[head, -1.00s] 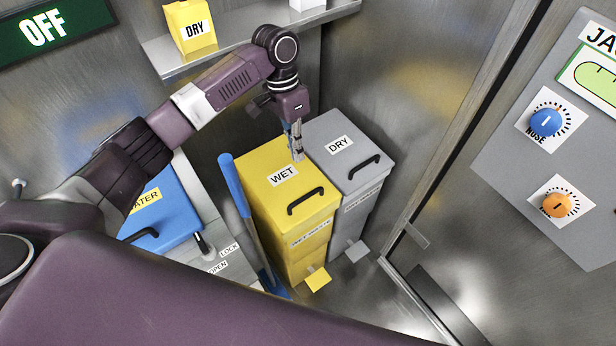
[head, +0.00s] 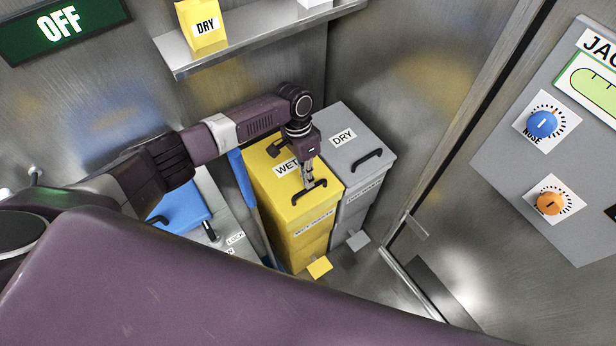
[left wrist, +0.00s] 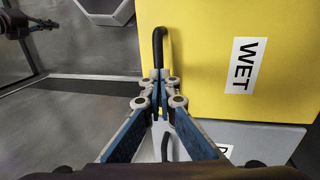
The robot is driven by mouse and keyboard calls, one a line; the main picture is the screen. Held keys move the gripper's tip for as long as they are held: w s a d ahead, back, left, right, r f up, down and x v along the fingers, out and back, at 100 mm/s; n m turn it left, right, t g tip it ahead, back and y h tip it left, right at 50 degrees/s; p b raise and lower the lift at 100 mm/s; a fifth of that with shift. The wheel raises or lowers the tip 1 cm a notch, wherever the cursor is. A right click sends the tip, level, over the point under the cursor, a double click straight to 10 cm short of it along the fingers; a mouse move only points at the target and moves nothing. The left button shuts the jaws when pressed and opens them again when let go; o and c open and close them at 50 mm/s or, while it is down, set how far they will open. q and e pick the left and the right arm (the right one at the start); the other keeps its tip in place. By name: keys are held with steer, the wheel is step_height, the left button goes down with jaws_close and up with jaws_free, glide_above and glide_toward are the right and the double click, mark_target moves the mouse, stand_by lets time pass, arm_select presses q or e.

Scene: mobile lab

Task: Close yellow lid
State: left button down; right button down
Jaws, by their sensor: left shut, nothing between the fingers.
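The yellow lid (head: 270,178) tops the yellow bin (head: 308,241) labelled WET in the head view. It lies flat and looks closed on the bin. Its black handle (head: 309,191) is near the front edge. My left gripper (head: 308,184) is shut, with its fingertips over the handle; I cannot tell whether they touch it. In the left wrist view the shut fingertips (left wrist: 159,78) overlap the end of the black handle (left wrist: 158,45), with the yellow lid (left wrist: 205,60) behind.
A grey bin (head: 353,150) labelled DRY stands right beside the yellow one. A blue lid (head: 183,208) and a blue pole (head: 240,180) are at the left. A shelf (head: 250,38) with a yellow DRY container (head: 203,27) is above. A panel with knobs is at right.

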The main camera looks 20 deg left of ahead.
arm_select(q)
steer(key=shift+f, duration=0.1)
steer(key=shift+b+x, duration=0.55)
steer(key=shift+x, duration=0.6)
steer(key=shift+s+d, duration=0.25)
steer(key=shift+s, duration=0.25)
steer(key=p+v, duration=0.5)
steer(key=shift+w+d, duration=0.2)
steer(key=shift+w, duration=0.15)
steer(key=b+v, duration=0.2)
steer(key=v, duration=0.8)
steer(key=shift+d+r, duration=0.15)
steer(key=shift+r, duration=0.2)
steer(key=shift+s+f, duration=0.1)
steer(key=shift+s, duration=0.05)
